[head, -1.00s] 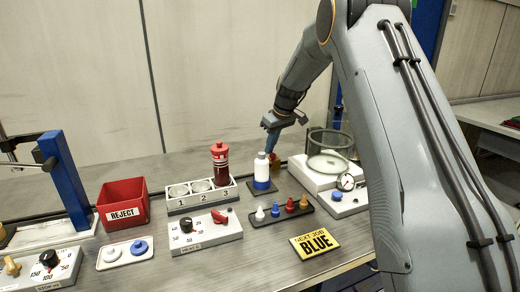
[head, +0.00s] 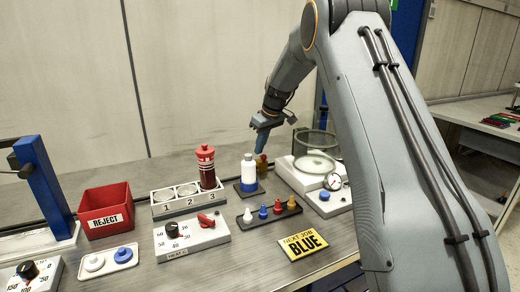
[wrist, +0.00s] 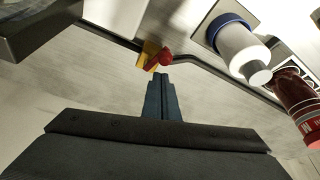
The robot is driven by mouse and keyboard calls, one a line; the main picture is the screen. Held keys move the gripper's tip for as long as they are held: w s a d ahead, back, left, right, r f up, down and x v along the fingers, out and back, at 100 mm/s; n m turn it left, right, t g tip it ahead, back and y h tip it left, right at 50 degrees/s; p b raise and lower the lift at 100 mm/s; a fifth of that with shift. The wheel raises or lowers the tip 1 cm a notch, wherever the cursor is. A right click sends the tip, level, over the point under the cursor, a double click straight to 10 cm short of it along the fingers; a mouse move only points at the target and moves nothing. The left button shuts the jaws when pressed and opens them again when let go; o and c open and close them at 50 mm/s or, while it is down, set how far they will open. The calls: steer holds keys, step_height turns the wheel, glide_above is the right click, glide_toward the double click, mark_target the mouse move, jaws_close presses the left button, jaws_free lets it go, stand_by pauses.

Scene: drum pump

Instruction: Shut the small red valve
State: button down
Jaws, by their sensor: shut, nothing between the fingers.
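The small red valve (wrist: 165,56) shows in the wrist view as a red handle beside a yellow body on a dark pipe. In the head view only a small orange-yellow bit of it (head: 262,162) shows, behind the white bottle. My gripper (wrist: 159,78) is shut and empty, its blue fingers together, with the tips just short of the red handle in the wrist view. In the head view my gripper (head: 254,152) points down beside the valve. I cannot tell whether the tips touch the handle.
A white bottle (head: 248,168) with a blue base stands close in front of the valve. A glass chamber (head: 315,150) on a white base with a gauge is to the right. A rack (head: 163,210) holding a red bottle is to the left. The dark pipe (wrist: 205,72) runs behind.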

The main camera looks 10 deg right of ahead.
steer(key=shift+w+a, duration=0.1)
stand_by(0.3)
step_height(320, 180, up, 11)
steer(key=b, duration=0.1)
stand_by(0.5)
